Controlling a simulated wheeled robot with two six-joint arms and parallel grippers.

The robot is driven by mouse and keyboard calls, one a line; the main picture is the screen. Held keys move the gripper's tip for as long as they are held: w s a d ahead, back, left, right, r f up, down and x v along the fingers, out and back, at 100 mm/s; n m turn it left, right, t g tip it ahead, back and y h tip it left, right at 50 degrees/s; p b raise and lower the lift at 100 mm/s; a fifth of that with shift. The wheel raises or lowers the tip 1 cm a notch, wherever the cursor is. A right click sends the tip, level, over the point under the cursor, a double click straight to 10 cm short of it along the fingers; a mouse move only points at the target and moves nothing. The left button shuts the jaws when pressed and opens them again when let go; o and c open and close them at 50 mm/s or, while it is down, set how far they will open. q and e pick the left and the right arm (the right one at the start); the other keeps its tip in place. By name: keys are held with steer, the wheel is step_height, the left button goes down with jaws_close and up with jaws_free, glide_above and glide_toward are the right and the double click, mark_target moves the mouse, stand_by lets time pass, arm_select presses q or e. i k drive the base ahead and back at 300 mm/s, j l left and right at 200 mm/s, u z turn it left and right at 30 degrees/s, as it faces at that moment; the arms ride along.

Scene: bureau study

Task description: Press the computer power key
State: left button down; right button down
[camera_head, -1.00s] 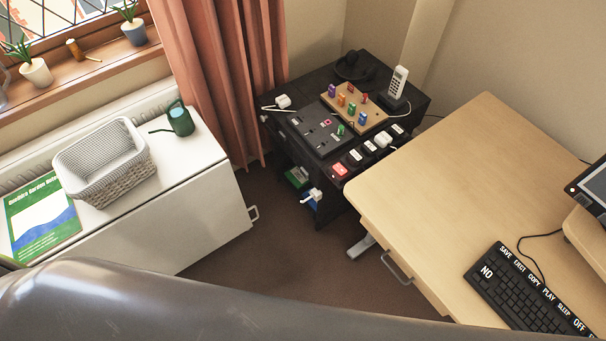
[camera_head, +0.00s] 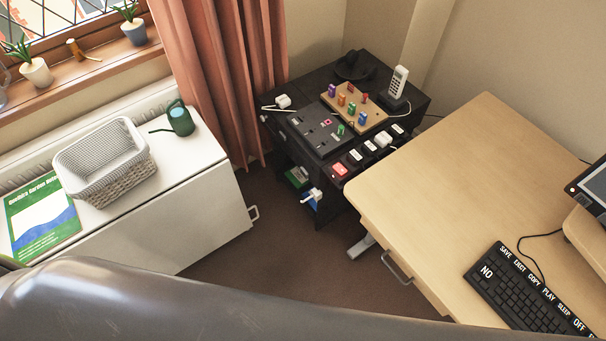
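A black computer keyboard (camera_head: 515,298) lies at the front right of the wooden desk. A dark screen device (camera_head: 592,188) is partly in view at the right edge. A large grey curved shape crosses the bottom of the view, likely part of me. Neither gripper shows.
The wooden desk (camera_head: 460,170) is mostly bare left of the keyboard. A black side unit (camera_head: 285,135) holds switches, a peg board (camera_head: 356,108) and a phone (camera_head: 397,82). A white cabinet (camera_head: 205,225) bears a basket (camera_head: 105,165), a book and a green watering can (camera_head: 180,118).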

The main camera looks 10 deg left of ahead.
mark_target(302, 172)
steer(key=k+j+z, duration=0.15)
steer(key=z, duration=0.2)
steer(key=k+j+z, duration=0.1)
steer(key=z, duration=0.3)
steer(key=k, duration=0.1)
